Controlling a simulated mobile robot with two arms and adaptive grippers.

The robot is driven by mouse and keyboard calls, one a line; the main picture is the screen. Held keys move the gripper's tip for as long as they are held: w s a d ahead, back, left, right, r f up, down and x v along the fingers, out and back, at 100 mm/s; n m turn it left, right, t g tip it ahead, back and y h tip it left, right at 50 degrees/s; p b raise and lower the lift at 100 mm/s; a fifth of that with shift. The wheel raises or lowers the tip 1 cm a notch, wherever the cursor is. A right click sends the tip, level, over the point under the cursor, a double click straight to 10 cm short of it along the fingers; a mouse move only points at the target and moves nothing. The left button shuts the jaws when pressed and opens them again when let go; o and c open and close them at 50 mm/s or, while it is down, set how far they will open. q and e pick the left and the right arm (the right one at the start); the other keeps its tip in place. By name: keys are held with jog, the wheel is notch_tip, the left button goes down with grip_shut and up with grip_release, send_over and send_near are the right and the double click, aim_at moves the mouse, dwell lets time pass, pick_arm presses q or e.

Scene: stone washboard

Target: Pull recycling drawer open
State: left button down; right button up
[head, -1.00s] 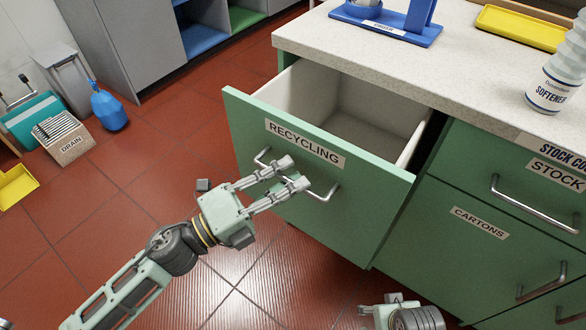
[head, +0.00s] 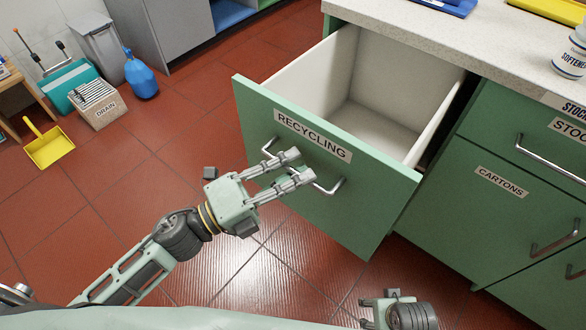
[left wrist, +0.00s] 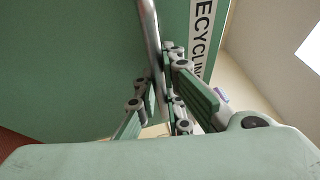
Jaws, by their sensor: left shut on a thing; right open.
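The green recycling drawer (head: 330,195) stands pulled well out of the counter, and its pale inside (head: 385,112) looks empty. Its front carries a RECYCLING label (head: 312,135) and a metal bar handle (head: 331,188). My left gripper (head: 300,166) is at the handle, shut on it. In the left wrist view the handle bar (left wrist: 150,42) runs down between the fingers (left wrist: 163,103); the label shows beside it. My right gripper (head: 378,312) is at the bottom edge of the head view, low and apart from the drawer, only partly seen.
The counter top (head: 430,38) is above the drawer, with a softener bottle (head: 572,50) at right. A CARTONS cabinet (head: 500,182) is beside the drawer. The red tiled floor between is mostly clear.

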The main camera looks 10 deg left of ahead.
pick_arm(q)
jog(key=shift+f, duration=0.1)
jog(key=c, duration=1.8)
grip_release()
jog(key=shift+c, duration=0.2)
jog(key=v, duration=1.2)
